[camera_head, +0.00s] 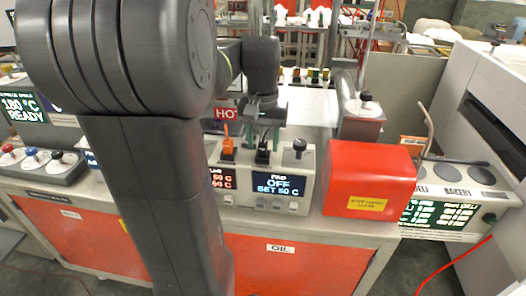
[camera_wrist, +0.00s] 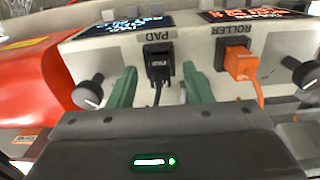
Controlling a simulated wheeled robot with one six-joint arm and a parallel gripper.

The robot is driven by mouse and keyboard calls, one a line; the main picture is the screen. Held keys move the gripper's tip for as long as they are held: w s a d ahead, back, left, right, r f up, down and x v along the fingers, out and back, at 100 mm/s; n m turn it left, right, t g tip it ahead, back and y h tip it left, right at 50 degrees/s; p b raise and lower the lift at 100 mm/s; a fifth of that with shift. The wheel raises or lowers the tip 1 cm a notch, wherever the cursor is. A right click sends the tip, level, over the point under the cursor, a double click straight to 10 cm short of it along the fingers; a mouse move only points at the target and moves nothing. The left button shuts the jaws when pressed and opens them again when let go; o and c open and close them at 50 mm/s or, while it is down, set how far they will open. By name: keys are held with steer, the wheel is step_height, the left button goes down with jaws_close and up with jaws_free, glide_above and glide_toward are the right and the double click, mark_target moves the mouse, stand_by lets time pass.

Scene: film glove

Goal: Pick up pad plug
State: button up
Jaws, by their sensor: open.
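The pad plug (camera_wrist: 159,66) is black with a black cord and sits in the socket labelled PAD on the controller's pale top. In the head view the black plug (camera_head: 263,156) stands right of the orange one. My gripper (camera_wrist: 160,78) is open, with one green finger on each side of the pad plug and a visible gap on both sides. In the head view my gripper (camera_head: 262,133) is above the controller, pointing down at the black plug. The plug's lower part is hidden in its socket.
The orange roller plug (camera_wrist: 241,66) stands beside my right finger in the wrist view. Black knobs (camera_wrist: 88,94) flank the sockets. A red box (camera_head: 368,180) stands right of the controller (camera_head: 305,188), whose pad display reads OFF.

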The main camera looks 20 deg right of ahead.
jaws_close()
